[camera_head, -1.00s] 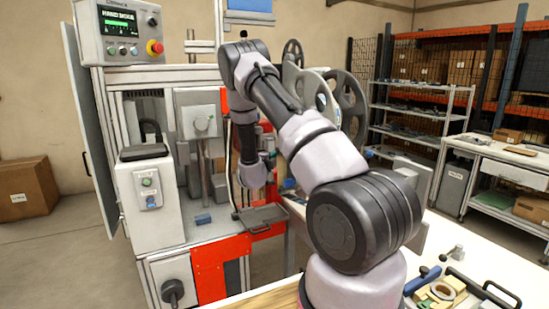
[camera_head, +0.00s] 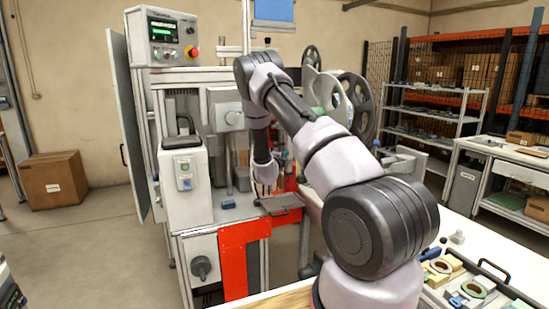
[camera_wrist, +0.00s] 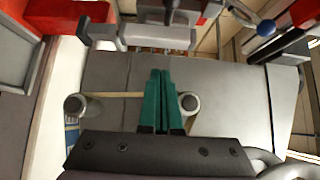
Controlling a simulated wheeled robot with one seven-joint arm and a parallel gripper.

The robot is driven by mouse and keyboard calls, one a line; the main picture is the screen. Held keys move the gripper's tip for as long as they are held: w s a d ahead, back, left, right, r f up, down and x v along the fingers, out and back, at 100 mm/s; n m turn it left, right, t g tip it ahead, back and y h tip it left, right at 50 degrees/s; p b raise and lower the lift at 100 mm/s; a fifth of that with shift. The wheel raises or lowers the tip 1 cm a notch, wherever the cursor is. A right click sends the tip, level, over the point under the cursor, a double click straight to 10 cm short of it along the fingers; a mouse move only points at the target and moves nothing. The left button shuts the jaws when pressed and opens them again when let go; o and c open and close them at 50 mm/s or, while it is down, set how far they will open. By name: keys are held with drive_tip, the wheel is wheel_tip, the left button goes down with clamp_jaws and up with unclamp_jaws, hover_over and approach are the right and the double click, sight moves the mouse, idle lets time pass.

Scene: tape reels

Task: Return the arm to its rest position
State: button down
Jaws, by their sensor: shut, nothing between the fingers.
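My arm (camera_head: 375,230) reaches up from the lower right in the head view, then bends down in front of the machine (camera_head: 180,195). My gripper (camera_head: 265,189) hangs at the lower end of the arm, just above a dark grey tray-like plate (camera_head: 282,203) on the machine's front. In the wrist view its two green fingers (camera_wrist: 162,74) are pressed together with nothing between them. They point over a flat grey surface (camera_wrist: 225,100). Whether the fingers touch anything cannot be told.
Large grey reels (camera_head: 360,105) stand behind my arm. A control box (camera_head: 165,38) tops the machine at left. A white bench (camera_head: 450,258) with a tray of small parts (camera_head: 490,290) lies at the lower right. Open floor (camera_head: 90,235) shows at left.

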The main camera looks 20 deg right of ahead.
drive_tip(key=s+a+r+n+y, duration=0.2)
drive_tip(key=s+a+r+y, duration=0.1)
drive_tip(key=r, duration=0.4)
drive_tip(key=s+a+r+n+y, duration=0.2)
drive_tip(key=a+r+n, duration=0.1)
drive_tip(key=r, duration=0.4)
drive_tip(key=s+a+r+n+y, duration=0.2)
drive_tip(key=s+a+r+y, duration=0.1)
drive_tip(key=r, duration=0.4)
drive_tip(key=s+a+r+n+g+y, duration=0.1)
drive_tip(key=s+a+r+n+y, duration=0.15)
drive_tip(key=s, duration=0.45)
drive_tip(key=s+a+r+n+g+y, duration=0.1)
drive_tip(key=s+a+r+n, duration=0.25)
drive_tip(key=s, duration=0.45)
drive_tip(key=s+a+r+n+g+y, duration=0.2)
drive_tip(key=s+a+r+n, duration=0.15)
drive_tip(key=s, duration=0.35)
drive_tip(key=s+a+f+n+g, duration=0.1)
drive_tip(key=s+n, duration=0.2)
drive_tip(key=s, duration=0.6)
drive_tip(key=s+a+f+n+g, duration=0.1)
drive_tip(key=s+f+n, duration=0.1)
drive_tip(key=s, duration=0.7)
drive_tip(key=shift+a+n+y, duration=0.15)
drive_tip(key=shift+n+y, duration=0.2)
drive_tip(key=shift+n, duration=0.2)
